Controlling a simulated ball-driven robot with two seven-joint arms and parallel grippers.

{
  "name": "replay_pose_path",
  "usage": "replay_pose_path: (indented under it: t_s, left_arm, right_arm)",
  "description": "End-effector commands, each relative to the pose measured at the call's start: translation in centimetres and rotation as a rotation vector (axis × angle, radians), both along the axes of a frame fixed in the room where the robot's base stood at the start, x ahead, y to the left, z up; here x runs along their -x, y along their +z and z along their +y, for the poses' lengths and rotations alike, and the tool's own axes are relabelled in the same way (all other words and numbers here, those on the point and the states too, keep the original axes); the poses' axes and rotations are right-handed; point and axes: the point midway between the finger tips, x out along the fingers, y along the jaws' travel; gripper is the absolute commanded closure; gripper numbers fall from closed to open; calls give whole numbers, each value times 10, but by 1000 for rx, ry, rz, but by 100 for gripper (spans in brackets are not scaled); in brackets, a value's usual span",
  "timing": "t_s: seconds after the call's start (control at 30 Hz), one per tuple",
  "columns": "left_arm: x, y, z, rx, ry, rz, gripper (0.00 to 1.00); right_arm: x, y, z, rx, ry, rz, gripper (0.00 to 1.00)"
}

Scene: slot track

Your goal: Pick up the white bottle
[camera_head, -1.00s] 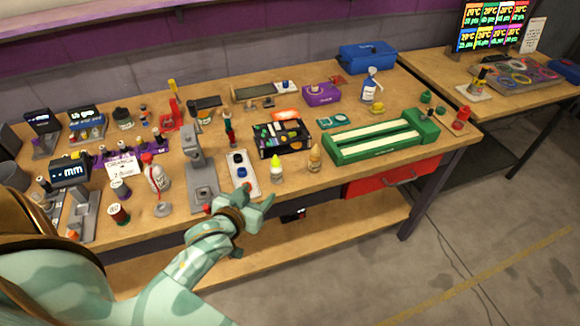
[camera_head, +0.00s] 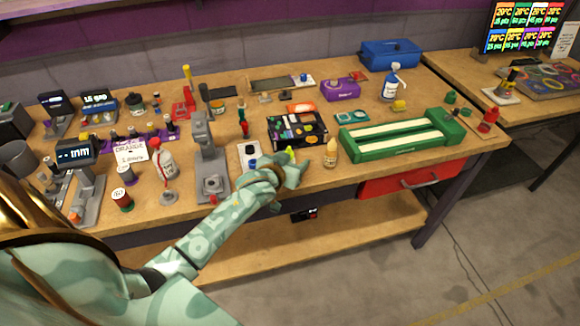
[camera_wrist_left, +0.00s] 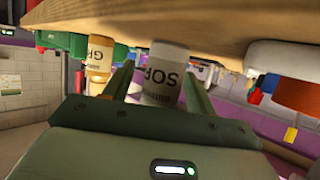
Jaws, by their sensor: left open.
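The white bottle (camera_wrist_left: 168,72) with dark lettering is between the fingers of my left gripper (camera_wrist_left: 158,84) in the left wrist view, which shows the scene upside down. The fingers are open, one on each side of the bottle; I cannot tell whether they touch it. In the head view my left gripper (camera_head: 293,172) is at the table's front edge and hides most of this bottle. Only its yellow-green tip (camera_head: 291,151) shows above the hand. My right gripper is not in view.
A small amber bottle (camera_head: 331,153) stands close to the right of the hand. A black parts tray (camera_head: 321,145) lies behind it. A green slotted track (camera_head: 358,152) is to the right.

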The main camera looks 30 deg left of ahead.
Motion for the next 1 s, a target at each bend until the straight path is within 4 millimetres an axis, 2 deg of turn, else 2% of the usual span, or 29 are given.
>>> replay_pose_path:
  t_s: [0.17,0.2,0.37,0.73,0.87,0.97,1.0]
  left_arm:
    - [0,1,0,0,0,0,43]
    - [0,1,0,0,0,0,49]
    - [0,1,0,0,0,0,92]
    - [0,5,0,0,0,-1,92]
    - [0,21,0,1,1,-4,92]
    - [0,41,0,0,1,-6,92]
    - [8,48,-3,2,0,-5,92]
  right_arm:
    - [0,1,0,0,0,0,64]
    - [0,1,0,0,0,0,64]
    - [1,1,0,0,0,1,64]
    - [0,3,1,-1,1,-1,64]
    - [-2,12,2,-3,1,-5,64]
    - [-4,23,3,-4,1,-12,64]
    - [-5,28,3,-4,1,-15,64]
